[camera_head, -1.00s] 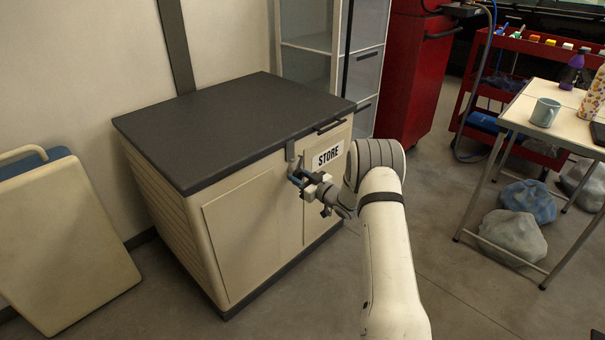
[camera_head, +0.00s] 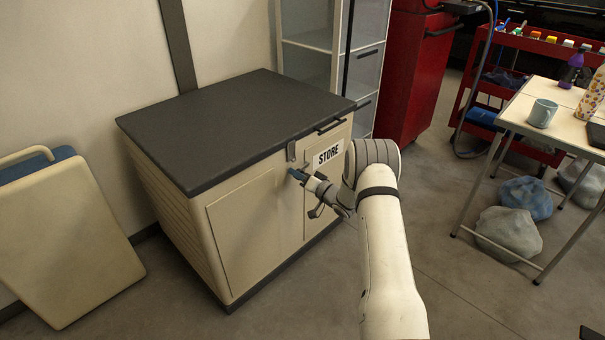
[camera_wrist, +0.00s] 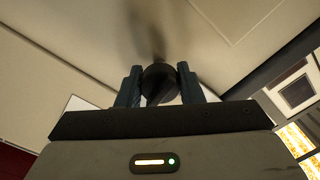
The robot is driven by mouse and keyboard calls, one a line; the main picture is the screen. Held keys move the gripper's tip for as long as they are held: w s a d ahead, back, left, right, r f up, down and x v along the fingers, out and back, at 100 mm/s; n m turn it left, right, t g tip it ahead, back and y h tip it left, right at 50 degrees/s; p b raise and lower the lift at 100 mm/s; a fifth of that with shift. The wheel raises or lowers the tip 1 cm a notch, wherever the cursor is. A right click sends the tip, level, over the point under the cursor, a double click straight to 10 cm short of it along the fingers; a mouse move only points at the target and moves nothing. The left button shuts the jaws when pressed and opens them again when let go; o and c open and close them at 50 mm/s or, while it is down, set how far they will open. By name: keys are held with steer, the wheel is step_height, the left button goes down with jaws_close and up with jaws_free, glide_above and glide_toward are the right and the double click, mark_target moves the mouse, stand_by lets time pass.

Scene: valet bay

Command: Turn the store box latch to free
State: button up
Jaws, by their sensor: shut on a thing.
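The store box (camera_head: 245,235) is a cream cabinet with a dark grey lid (camera_head: 235,125) and a "STORE" label (camera_head: 327,154) on its front. A small grey latch plate (camera_head: 291,151) sits at the top of the front, under the lid edge. My gripper (camera_head: 296,175) is at the front just below that plate. In the wrist view my gripper (camera_wrist: 160,82) has its two blue fingers closed on either side of a dark round latch knob (camera_wrist: 159,78). The latch's exact angle is hard to tell, as my gripper covers part of it.
A cream panel (camera_head: 70,240) leans on the wall at left. The floor in front is open.

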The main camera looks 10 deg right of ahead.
steer(key=shift+w+d+r+m, duration=0.1)
steer(key=shift+d+r+m, duration=0.15)
steer(key=shift+m, duration=0.45)
steer(key=o, duration=0.7)
steer(key=shift+f, duration=0.1)
steer(key=shift+o, duration=1.3)
steer(key=shift+a+f, duration=0.1)
steer(key=p+v, duration=0.2)
steer(key=v, duration=0.6)
